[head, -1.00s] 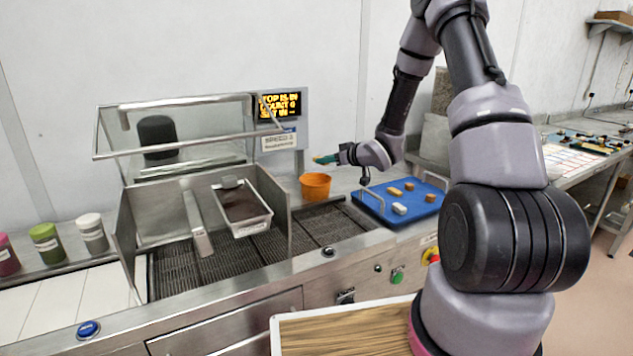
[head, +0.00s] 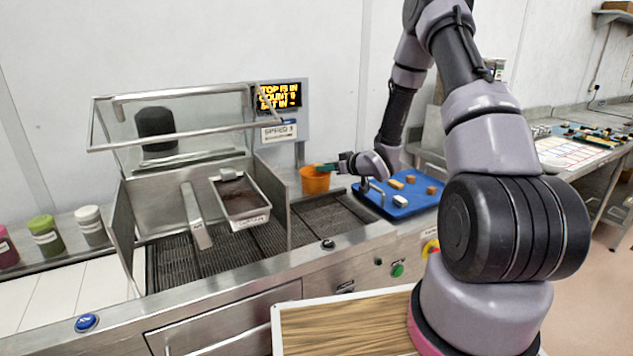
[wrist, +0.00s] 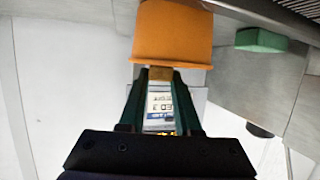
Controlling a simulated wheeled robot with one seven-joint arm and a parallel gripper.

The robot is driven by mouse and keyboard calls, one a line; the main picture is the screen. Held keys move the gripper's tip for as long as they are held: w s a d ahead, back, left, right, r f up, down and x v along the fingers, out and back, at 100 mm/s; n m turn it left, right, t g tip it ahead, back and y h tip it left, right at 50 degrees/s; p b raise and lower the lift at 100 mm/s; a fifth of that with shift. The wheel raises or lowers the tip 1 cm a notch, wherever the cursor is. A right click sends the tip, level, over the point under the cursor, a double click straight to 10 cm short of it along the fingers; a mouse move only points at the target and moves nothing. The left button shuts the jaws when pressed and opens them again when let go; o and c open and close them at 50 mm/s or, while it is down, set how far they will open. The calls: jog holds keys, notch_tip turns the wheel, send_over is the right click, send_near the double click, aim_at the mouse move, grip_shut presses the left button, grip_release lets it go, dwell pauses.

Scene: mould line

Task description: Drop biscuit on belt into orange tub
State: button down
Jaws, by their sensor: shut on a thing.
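The orange tub (head: 314,183) stands upright at the back edge of the dark mesh belt (head: 325,222), left of the blue tray. My gripper (head: 325,167) reaches in from the right, its green fingertips at the tub's rim. In the wrist view, my gripper (wrist: 159,76) is shut on a small tan biscuit (wrist: 160,73). The biscuit appears right against or in front of the tub (wrist: 172,36) there; whether it is over the opening I cannot tell. The biscuit is hidden by the fingers in the head view, and the tub's inside is not visible.
A blue tray (head: 422,204) with several small pieces lies right of the belt. A metal pan (head: 242,200) and an open clear guard (head: 180,120) are at the left. A display (head: 277,96) stands behind the tub. A green block (wrist: 262,40) shows in the wrist view.

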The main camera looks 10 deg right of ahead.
jog(key=c, duration=0.5)
grip_release()
jog(key=shift+s, duration=0.1)
jog(key=v, duration=1)
jog(key=shift+s+d+r, duration=0.15)
jog(key=shift+s+d, duration=0.05)
